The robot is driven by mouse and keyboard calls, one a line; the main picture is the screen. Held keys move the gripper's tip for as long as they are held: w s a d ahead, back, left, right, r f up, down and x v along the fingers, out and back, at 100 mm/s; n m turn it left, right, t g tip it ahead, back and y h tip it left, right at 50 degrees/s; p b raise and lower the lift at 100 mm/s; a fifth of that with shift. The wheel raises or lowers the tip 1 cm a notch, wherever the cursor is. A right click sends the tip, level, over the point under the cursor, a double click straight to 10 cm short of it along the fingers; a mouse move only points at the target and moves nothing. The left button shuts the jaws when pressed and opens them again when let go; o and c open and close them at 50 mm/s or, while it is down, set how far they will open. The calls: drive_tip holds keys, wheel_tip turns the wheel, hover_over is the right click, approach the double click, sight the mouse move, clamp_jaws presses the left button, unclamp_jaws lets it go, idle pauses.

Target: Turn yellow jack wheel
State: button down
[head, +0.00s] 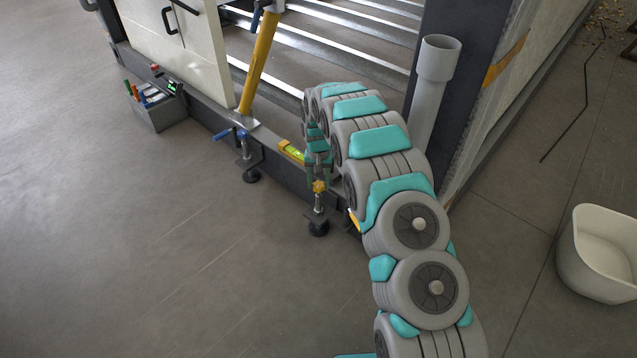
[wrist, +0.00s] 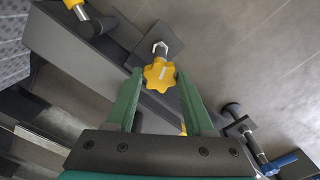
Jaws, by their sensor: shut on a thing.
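The yellow jack wheel (head: 319,186) is a small lobed knob on an upright threaded jack with a black foot, at the front edge of the dark frame. In the wrist view the yellow wheel (wrist: 159,75) sits between the tips of my two green fingers. My gripper (head: 318,172) points down from above and is shut on the wheel. It also shows in the wrist view (wrist: 156,82). The fingers hide little of the wheel. A second jack with a blue handle (head: 242,136) stands to the left in the head view.
A yellow-green spirit level (head: 291,152) lies on the frame beam near the wheel. A grey tool box (head: 160,112) stands on the floor at left. A white bin (head: 598,262) is at right. A grey pipe (head: 430,90) stands behind my arm. Front floor is clear.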

sight(319, 184)
drive_tip(key=shift+m, duration=2.3)
drive_tip(key=shift+c, duration=1.4)
unclamp_jaws()
wheel_tip(319, 184, up, 8)
drive_tip(key=shift+f, duration=0.1)
